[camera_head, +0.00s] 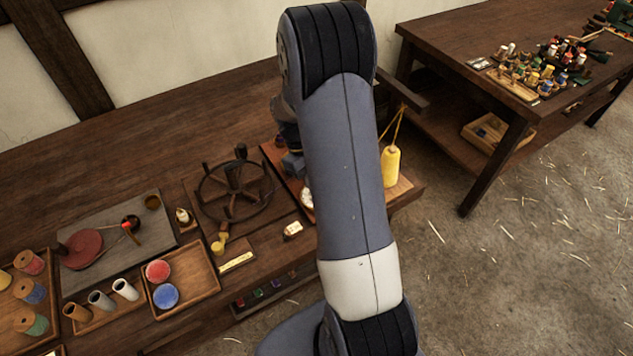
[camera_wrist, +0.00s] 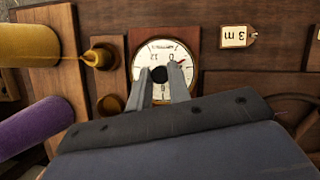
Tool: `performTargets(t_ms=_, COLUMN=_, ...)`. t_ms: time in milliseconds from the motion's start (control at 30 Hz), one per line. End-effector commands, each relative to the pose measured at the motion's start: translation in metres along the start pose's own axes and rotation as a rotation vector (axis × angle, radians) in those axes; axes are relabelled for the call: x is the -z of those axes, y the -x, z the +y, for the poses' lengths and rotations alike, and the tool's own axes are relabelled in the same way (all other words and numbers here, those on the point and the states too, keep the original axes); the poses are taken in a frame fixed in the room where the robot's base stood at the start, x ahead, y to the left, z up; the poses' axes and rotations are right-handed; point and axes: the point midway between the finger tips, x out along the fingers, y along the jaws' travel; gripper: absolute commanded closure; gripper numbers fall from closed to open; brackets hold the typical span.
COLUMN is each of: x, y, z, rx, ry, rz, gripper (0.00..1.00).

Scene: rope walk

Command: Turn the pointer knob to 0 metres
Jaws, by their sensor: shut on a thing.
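The round white dial (camera_wrist: 163,52) in a brass rim sits on a wooden board, upside down in the wrist view, with a 0 and a 12 readable near its top. The black pointer knob (camera_wrist: 159,74) is at its centre. My gripper (camera_wrist: 161,82) is shut on the knob, one finger on each side. A small red mark shows beside the 0, near the right finger; I cannot tell whether it is the pointer's tip. The fingers hide the dial's lower part. In the head view the dial (camera_head: 306,199) is mostly hidden behind my arm.
A tag reading 3 m (camera_wrist: 235,36) lies beside the dial. Yellow (camera_wrist: 30,45) and purple (camera_wrist: 35,130) cylinders are close on the left in the wrist view. A spoked wheel (camera_head: 235,190) and a yellow weight (camera_head: 390,166) flank my arm.

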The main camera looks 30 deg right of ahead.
Motion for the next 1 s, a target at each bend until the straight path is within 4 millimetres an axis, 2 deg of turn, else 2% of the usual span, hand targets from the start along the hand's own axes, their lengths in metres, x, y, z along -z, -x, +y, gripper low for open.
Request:
performTargets(t_ms=500, x=-0.0002, y=0.0001, z=-0.0029, rx=-0.158, ry=0.38, rz=0.002, gripper=1.0)
performTargets(t_ms=1000, x=-0.0006, y=0.0001, z=-0.0029, rx=-0.208, ry=0.499, rz=0.002, gripper=1.0)
